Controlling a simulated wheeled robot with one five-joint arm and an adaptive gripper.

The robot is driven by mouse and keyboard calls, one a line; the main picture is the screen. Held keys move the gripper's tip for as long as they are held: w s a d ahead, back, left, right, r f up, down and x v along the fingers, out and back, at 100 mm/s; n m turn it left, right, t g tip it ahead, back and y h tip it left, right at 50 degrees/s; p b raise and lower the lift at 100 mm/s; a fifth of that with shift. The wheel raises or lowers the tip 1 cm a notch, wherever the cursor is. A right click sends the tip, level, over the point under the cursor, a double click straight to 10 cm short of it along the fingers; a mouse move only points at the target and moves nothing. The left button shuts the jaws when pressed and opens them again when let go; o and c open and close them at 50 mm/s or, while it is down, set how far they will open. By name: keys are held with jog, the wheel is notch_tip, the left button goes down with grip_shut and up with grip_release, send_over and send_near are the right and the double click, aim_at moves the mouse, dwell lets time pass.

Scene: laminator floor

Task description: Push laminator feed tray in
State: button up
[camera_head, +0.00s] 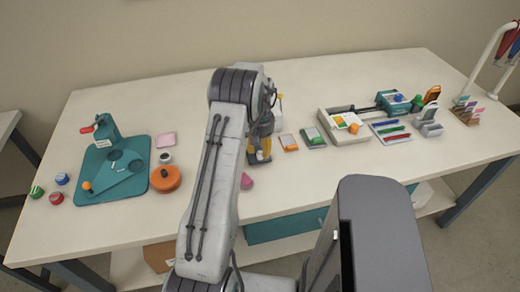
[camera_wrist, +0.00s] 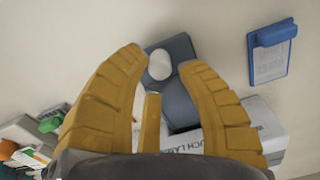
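In the wrist view, a pale body (camera_wrist: 236,128) carries partly hidden lettering that reads like "UCH LA", probably the laminator. A dark grey panel (camera_wrist: 181,102) with a white oval on it joins this body, likely the feed tray; I cannot tell how far out it is. My gripper (camera_wrist: 163,58) has its two yellow fingers apart, with the grey panel showing between and beyond them. Contact is unclear. In the head view, my gripper (camera_head: 260,154) points down over the middle of the table, and my arm hides most of what is behind it.
On the table (camera_head: 300,190), a teal board (camera_head: 125,190) and orange round pot (camera_head: 165,179) stand left. A pale tray (camera_head: 343,127), teal device (camera_head: 394,102) and pen tray (camera_head: 391,131) stand right. A blue clipboard (camera_wrist: 270,60) shows in the wrist view. The front strip is mostly clear.

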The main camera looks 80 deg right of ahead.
jog(key=shift+f, duration=1.4)
grip_shut()
